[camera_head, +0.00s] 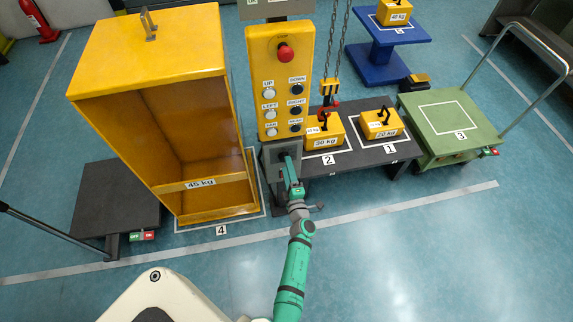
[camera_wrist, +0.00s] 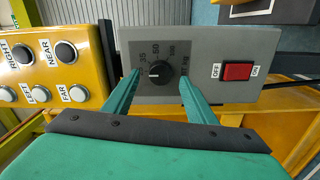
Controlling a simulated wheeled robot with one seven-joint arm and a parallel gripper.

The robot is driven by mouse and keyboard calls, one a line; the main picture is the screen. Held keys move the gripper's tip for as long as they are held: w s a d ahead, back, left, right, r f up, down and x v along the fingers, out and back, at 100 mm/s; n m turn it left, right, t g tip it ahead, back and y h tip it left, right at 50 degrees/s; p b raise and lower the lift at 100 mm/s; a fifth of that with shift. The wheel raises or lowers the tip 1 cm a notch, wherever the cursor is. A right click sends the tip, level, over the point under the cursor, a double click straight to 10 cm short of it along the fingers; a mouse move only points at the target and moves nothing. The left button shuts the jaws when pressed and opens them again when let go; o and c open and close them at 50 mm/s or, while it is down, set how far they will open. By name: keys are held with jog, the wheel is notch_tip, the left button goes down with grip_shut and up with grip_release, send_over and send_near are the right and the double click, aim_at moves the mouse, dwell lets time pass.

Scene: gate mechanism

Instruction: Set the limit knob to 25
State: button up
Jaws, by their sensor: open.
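The limit knob (camera_wrist: 159,71) is a round black knob on a dark dial plate, with "35" and "50" printed along its upper edge. Its other numbers are small or partly hidden, and I cannot surely read its setting. The dial is on a grey control box (camera_wrist: 213,48); the box also shows in the head view (camera_head: 270,151) below the yellow button panel. My gripper (camera_wrist: 159,77) is open, with one green finger on each side of the knob. Whether the fingers touch it I cannot tell. In the head view my gripper (camera_head: 289,164) reaches the box and hides the knob.
A red switch (camera_wrist: 238,72) marked OFF and ON is right of the dial. The yellow button panel (camera_head: 281,58) has a red stop button. A yellow 45 kg frame (camera_head: 150,57) stands left; a dark table (camera_head: 345,160) with weights stands right.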

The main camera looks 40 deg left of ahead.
jog(key=v, duration=0.8)
jog(key=shift+s, duration=0.1)
dwell(0.4)
jog(key=s+d+r+m+t+h, duration=0.3)
jog(key=s+d+r+m+h, duration=0.1)
jog(key=s+d+m, duration=0.5)
jog(key=s+d+r+m+t+h, duration=0.2)
jog(key=s+d+r+m+h, duration=0.2)
jog(key=s+d+m, duration=0.55)
jog(key=s+d+r+m+g+h, duration=0.1)
jog(key=s+d+r+m+h, duration=0.4)
jog(key=s+d+r, duration=0.6)
jog(key=r+m, duration=0.1)
jog(key=m, duration=0.1)
jog(key=shift+s+d+r+m+h, duration=0.2)
jog(key=shift+s+d+m+h, duration=0.1)
jog(key=shift+d+m+h, duration=0.1)
jog(key=shift+c, duration=0.7)
